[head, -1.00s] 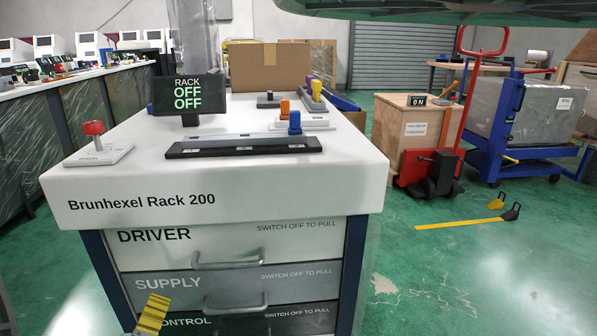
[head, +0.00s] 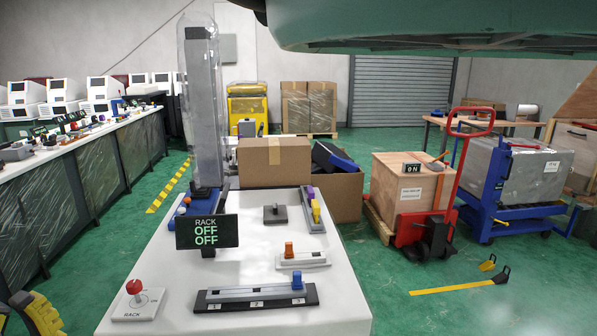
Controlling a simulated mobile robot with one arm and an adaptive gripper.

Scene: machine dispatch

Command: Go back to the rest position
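My gripper (head: 36,312) shows only in part at the lower left corner, as yellow and black finger pieces. It is left of the white rack top (head: 240,262) and apart from it. Its fingertips are cut off by the picture edge, so I cannot tell if it is open or shut. I see nothing held in it. The rack's small display (head: 207,232) reads RACK OFF OFF. A red knob switch (head: 136,297) stands at the front left of the top, and a blue slider (head: 297,281) sits at the right end of a numbered rail.
A clear column (head: 201,110) and a cardboard box (head: 273,162) stand at the back of the rack. A red pallet truck (head: 436,215) with a wooden crate (head: 402,188) and a blue lift cart (head: 505,195) are on the right. Green floor at lower right is mostly clear.

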